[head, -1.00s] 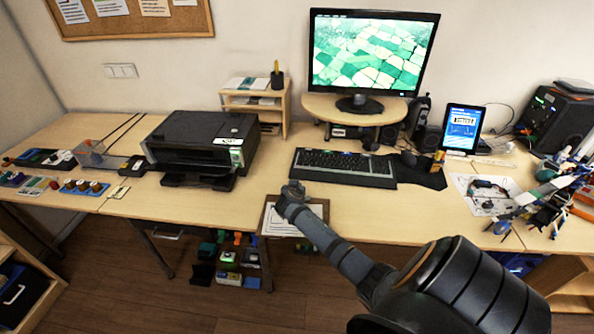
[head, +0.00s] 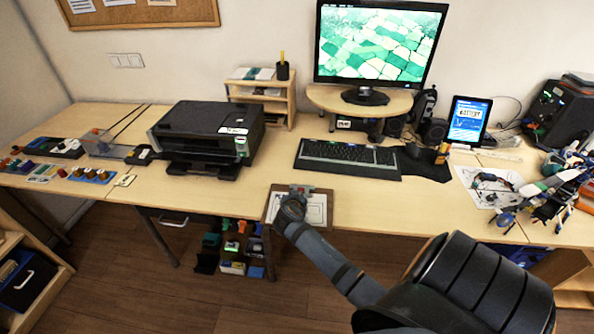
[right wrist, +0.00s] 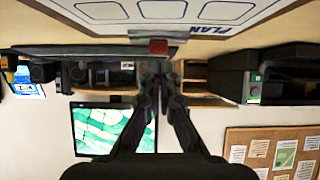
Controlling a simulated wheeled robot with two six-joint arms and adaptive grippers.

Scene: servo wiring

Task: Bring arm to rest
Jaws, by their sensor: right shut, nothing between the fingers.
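My right arm reaches in from the lower right of the head view. My right gripper (head: 293,205) is over the front edge of the desk, in front of the clipboard (head: 326,207). Its fingers are mostly hidden behind my own wrist there. In the right wrist view, which is upside down, the gripper's fingers (right wrist: 160,72) are together and empty. The clipboard (right wrist: 225,22) shows there with a sheet marked "PLAN" and a red clip part (right wrist: 158,47), close to the fingertips. I cannot tell whether they touch. My left gripper is not in view.
The desk (head: 225,205) carries a keyboard (head: 347,158), a printer (head: 208,135) and a monitor (head: 380,45) behind the clipboard. A model with wires (head: 560,190) stands at the right. Free desk top lies left of the clipboard.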

